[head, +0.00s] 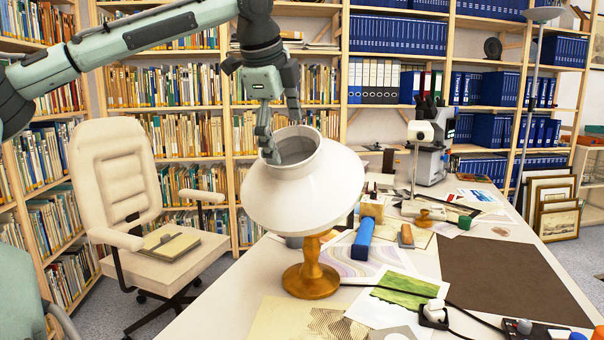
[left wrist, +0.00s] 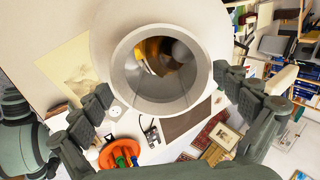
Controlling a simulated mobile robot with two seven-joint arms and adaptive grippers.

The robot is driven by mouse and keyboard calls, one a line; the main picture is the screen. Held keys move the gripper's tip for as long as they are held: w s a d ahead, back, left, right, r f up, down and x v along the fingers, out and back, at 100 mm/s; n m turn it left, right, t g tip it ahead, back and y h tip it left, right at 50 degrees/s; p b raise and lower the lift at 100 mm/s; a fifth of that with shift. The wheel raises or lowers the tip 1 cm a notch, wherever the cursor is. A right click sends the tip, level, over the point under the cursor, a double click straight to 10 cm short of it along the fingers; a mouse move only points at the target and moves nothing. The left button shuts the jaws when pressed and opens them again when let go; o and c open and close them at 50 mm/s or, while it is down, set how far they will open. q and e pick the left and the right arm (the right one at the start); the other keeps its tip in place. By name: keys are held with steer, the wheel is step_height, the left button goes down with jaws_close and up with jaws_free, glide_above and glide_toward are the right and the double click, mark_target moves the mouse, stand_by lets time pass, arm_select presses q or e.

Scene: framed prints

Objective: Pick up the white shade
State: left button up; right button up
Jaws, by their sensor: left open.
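The white shade (head: 304,188) sits on a lamp with a turned wooden base (head: 311,281) on the white table. Its wide collar opening faces up, tilted slightly. My left gripper (head: 281,134) hangs from above at the collar, open and empty. In the left wrist view the shade's collar (left wrist: 117,72) lies between the spread fingers of the left gripper (left wrist: 162,82), one finger on each side. Amber wood and a rounded bulb-like shape show inside the opening. Whether a finger touches the collar I cannot tell. My right gripper is in neither view.
A blue roll (head: 363,238), prints (head: 398,297) and a dark brown mat (head: 505,270) lie right of the lamp. A microscope (head: 432,140) stands farther back. A cream chair (head: 116,175) is left of the table. Bookshelves fill the back wall.

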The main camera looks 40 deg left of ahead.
mark_target(293, 153)
arm_select(q)
steer(key=x, duration=0.5)
steer(key=shift+d, duration=0.25)
steer(key=shift+r, duration=0.1)
steer(key=c, duration=1.2)
steer(key=shift+w, duration=0.1)
steer(key=shift+c, duration=0.5)
steer(key=shift+r, duration=0.1)
